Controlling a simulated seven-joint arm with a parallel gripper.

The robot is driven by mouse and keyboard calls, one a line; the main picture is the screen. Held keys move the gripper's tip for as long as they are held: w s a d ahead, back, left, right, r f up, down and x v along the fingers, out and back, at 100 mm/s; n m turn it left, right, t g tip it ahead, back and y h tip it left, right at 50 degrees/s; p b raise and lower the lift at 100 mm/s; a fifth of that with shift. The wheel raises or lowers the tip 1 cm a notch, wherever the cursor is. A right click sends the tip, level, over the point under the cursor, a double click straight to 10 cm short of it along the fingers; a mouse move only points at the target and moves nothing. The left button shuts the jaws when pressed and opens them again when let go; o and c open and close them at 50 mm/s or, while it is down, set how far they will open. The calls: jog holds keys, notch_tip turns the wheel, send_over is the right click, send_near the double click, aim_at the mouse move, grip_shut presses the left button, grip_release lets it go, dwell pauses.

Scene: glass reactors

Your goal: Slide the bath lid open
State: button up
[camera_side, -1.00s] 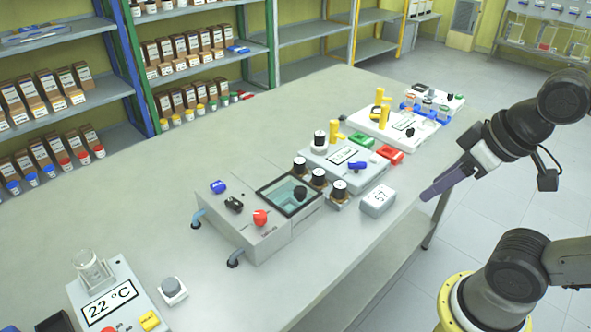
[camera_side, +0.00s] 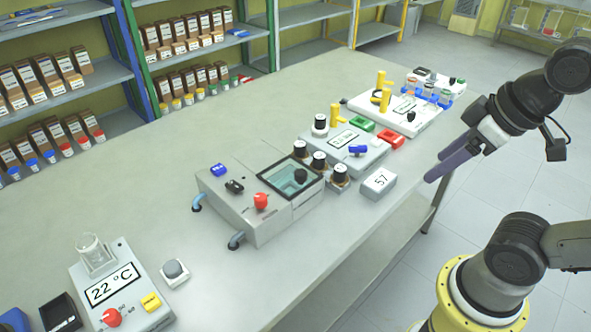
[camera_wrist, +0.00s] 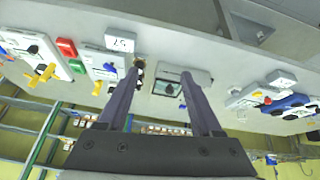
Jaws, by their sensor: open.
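The bath (camera_side: 250,222) is a grey box on the bench with a red knob, a blue switch and hoses at its left side. Its lid (camera_side: 291,178) is a dark-framed glass pane with a black knob (camera_side: 300,175), lying over the greenish basin and apparently covering it. The lid also shows in the wrist view (camera_wrist: 167,88), between my fingers but farther off. My gripper (camera_side: 437,167) is open and empty, in the air past the bench's right edge, well apart from the bath. In the wrist view my gripper (camera_wrist: 158,78) shows two parallel dark fingers.
Black-capped bottles (camera_side: 319,161) stand close along the lid's far right side. A box marked 57 (camera_side: 379,183) sits near the bench edge. A stirrer (camera_side: 346,145) stands behind, and a 22 °C heater (camera_side: 120,285) at front left. Bare bench lies in front of the bath.

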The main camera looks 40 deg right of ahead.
jog(key=w+r+n, duration=0.3)
jog(key=w+r, duration=0.2)
jog(key=r, duration=0.1)
jog(key=n+g, duration=0.5)
send_over(301, 172)
notch_tip(301, 172, down, 6)
notch_tip(301, 172, down, 13)
jog(key=shift+r, duration=0.1)
grip_shut()
dwell(0.7)
